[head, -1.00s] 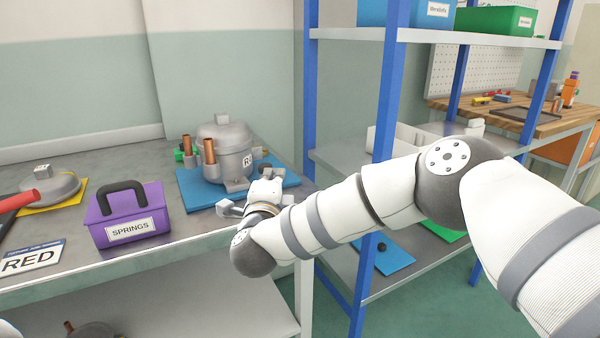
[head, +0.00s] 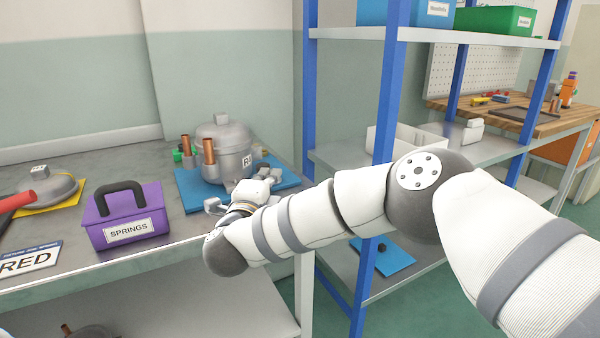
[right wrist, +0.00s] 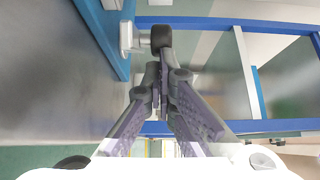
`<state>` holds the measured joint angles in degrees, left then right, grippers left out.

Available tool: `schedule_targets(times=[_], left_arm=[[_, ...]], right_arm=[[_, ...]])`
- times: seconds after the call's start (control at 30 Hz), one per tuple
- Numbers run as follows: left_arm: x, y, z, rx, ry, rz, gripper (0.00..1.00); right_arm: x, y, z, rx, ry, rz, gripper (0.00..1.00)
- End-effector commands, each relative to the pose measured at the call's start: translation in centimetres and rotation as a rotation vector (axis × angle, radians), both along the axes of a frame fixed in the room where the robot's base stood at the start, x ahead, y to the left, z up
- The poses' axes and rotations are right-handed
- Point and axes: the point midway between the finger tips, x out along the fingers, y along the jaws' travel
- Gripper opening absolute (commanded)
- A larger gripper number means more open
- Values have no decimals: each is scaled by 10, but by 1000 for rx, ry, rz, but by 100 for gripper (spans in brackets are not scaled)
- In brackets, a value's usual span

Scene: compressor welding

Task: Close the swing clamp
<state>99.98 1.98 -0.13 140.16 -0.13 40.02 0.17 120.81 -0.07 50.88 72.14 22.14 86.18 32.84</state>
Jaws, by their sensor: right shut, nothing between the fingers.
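The swing clamp shows in the right wrist view as a white bracket (right wrist: 128,38) at the edge of a blue mat, with a dark round knob (right wrist: 161,36) on its arm. My right gripper (right wrist: 157,75) is shut and empty, with its fingertips just short of the knob; I cannot tell whether they touch. In the head view, small dark and grey parts, probably the clamp (head: 262,168), show beside the compressor (head: 226,150), partly hidden by my right wrist. The compressor stands upright on the blue mat (head: 190,195). My left gripper is not in view.
A purple SPRINGS box (head: 127,215) stands on the grey bench left of the compressor. A RED sign (head: 28,262) and a yellow mat (head: 50,202) with a metal lid lie farther left. A blue-posted shelf (head: 385,120) stands close on the right, behind my right arm.

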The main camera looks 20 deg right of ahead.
Motion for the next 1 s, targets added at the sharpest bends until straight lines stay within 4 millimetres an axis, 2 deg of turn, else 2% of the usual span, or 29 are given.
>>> schedule_targets(times=[1.0], left_arm=[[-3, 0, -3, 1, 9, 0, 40]], right_arm=[[0, 3, 0, -1, 0, -101, 0]])
